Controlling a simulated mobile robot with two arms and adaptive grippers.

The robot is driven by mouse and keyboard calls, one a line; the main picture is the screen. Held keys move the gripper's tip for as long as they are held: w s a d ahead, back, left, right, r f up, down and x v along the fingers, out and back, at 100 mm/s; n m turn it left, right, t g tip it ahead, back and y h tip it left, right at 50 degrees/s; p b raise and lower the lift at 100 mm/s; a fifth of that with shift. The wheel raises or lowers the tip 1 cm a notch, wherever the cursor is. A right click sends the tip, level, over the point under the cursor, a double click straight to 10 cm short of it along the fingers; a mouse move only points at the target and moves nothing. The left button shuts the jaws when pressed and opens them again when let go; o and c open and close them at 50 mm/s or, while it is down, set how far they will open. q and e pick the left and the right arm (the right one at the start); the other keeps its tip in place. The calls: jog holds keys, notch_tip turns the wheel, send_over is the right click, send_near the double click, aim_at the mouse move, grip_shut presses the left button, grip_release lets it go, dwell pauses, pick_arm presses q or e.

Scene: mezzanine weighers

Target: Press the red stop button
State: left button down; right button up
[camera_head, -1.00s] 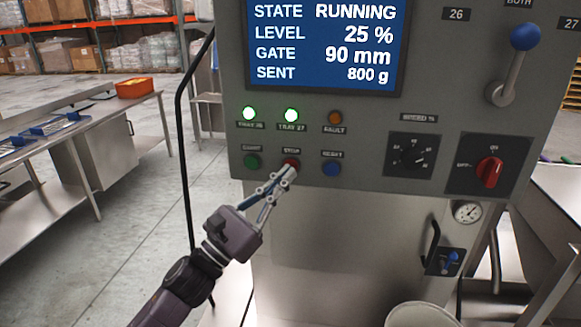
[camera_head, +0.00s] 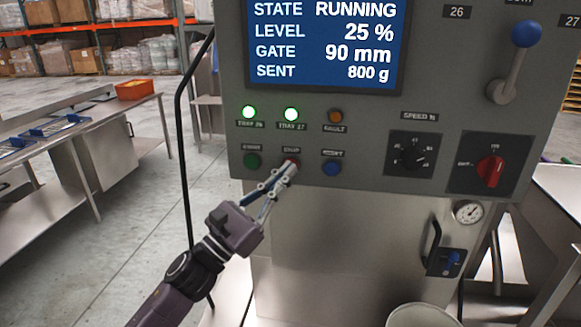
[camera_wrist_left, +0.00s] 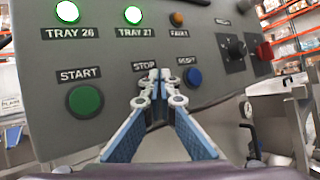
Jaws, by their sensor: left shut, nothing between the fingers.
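The red stop button (camera_head: 293,161) is on the lower row of the grey control panel (camera_head: 440,90), under its STOP label. Only a sliver of red shows past my fingertips in the head view. My left gripper (camera_head: 288,169) is shut and empty, with its tips right in front of the button. In the left wrist view the tips (camera_wrist_left: 152,80) lie below the STOP label (camera_wrist_left: 146,66) and hide the button. I cannot tell whether they touch it. The screen (camera_head: 325,42) reads RUNNING. My right gripper is not in view.
The green start button (camera_head: 252,161) is left of the stop button, the blue reset button (camera_head: 331,168) right of it. Two tray lamps (camera_head: 291,114) glow green above. A black speed knob (camera_head: 413,155) and red switch (camera_head: 490,169) sit further right.

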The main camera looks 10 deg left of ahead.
pick_arm(q)
jog(key=shift+w, duration=0.25)
jog(key=shift+s, duration=0.1)
dwell(0.5)
jog(key=shift+s, duration=0.75)
jog(key=shift+s, duration=0.1)
jog(key=shift+s+a, duration=0.15)
jog(key=shift+s, duration=2.25)
